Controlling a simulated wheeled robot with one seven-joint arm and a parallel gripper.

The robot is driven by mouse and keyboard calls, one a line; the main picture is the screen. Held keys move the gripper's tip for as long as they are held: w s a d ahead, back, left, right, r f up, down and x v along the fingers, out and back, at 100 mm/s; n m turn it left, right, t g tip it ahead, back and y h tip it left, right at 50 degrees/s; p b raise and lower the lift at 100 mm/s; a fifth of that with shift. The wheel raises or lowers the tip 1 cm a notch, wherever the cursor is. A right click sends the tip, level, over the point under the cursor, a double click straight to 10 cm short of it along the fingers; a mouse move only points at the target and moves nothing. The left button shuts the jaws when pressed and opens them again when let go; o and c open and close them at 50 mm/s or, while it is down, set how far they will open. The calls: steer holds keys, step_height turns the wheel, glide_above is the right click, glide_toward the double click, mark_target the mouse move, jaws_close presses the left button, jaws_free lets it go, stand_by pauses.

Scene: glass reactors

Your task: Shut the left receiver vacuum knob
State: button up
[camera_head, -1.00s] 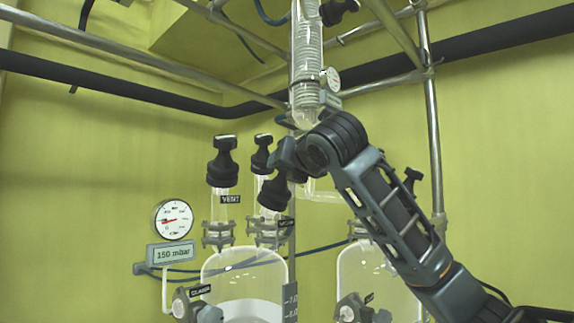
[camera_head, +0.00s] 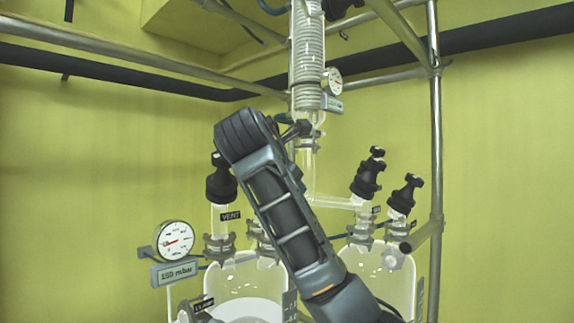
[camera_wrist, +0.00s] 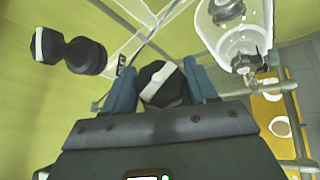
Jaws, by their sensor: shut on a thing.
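In the wrist view my gripper (camera_wrist: 160,78) has its two blue fingers on either side of a black knob with a white stripe (camera_wrist: 163,88), shut on it. In the head view my arm hides the gripper and this knob. The left receiver (camera_head: 240,277) is a clear glass vessel holding something white. Its VENT knob (camera_head: 221,180), black on a clear neck, stands just left of my arm. Another black knob with a white stripe (camera_wrist: 72,52) shows left of my gripper in the wrist view. The held knob's label is unreadable.
A dial gauge (camera_head: 175,240) sits above a 150 mbar display (camera_head: 175,272) at the left. The right receiver (camera_head: 385,280) has two black knobs (camera_head: 367,175). A glass condenser (camera_head: 307,60) hangs above, and a metal post (camera_head: 435,140) stands at the right.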

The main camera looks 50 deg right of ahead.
steer(key=m+g, duration=0.1)
steer(key=g, duration=0.1)
steer(key=m+g+y, duration=0.1)
steer(key=m, duration=0.1)
steer(key=shift+w+a+f+m+g+p, duration=0.1)
steer(key=shift+w+a+m+g+p, duration=0.05)
steer(key=shift+m+g+p, duration=0.2)
steer(key=m+g+y, duration=0.2)
steer(key=m+g, duration=0.2)
steer(key=shift+m+g+y, duration=0.25)
steer(key=shift+y, duration=0.15)
steer(key=m+g+y, duration=0.2)
steer(key=m+y, duration=0.1)
steer(key=shift+m+y, duration=0.4)
steer(key=shift+m+g+y, duration=0.5)
steer(key=shift+m+y, duration=0.5)
steer(key=shift+y, duration=0.1)
steer(key=shift+s+m+y, duration=0.2)
steer(key=shift+m+y, duration=0.2)
steer(key=shift+y, duration=0.1)
steer(key=o, duration=1)
steer(key=shift+c, duration=0.2)
steer(key=shift+d+r, duration=0.2)
